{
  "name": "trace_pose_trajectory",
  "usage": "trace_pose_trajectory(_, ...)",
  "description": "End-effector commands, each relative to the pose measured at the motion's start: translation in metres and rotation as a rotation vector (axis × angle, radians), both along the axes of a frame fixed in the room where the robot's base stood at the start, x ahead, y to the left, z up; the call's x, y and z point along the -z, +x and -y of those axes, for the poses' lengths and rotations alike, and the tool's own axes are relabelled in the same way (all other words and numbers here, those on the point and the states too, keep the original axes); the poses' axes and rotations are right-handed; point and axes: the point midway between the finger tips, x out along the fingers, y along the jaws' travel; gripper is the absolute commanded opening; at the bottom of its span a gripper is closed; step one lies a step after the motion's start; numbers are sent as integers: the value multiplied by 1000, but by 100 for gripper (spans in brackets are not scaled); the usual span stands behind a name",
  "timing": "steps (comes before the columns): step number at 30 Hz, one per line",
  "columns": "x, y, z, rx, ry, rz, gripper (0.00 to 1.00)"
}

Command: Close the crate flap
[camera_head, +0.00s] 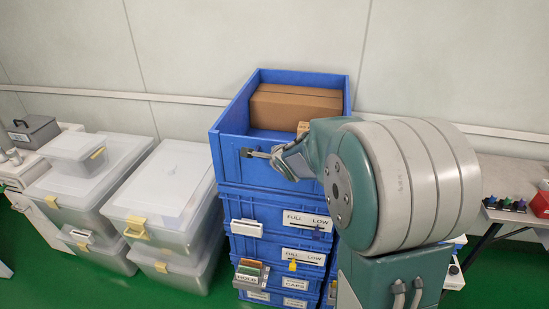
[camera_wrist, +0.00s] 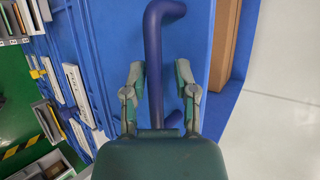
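The top blue crate (camera_head: 228,118) of a stack holds a brown cardboard box (camera_head: 295,105). Its front panel (camera_head: 232,170) is partly covered by my arm. I cannot tell which part is the flap or how far it stands open. Gaps show between fingers and bar. The cardboard box shows at upper right (camera_wrist: 222,45).
More blue crates (camera_head: 265,208) with label plates stand below. Clear lidded bins (camera_head: 160,190) stand close on the left. A table (camera_head: 515,175) with small items is at right. Green floor (camera_head: 150,290) is free in front of the bins.

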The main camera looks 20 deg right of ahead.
Motion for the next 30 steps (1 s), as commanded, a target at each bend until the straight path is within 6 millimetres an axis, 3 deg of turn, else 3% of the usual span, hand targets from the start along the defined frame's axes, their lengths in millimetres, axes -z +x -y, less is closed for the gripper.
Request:
trace_pose_trajectory(13, -2, -5, -1, 0, 0, -3, 53)
trace_pose_trajectory(24, -28, -46, -6, -1, -2, -2, 53)
trace_pose_trajectory(30, -35, -57, -7, 0, -1, -3, 53)
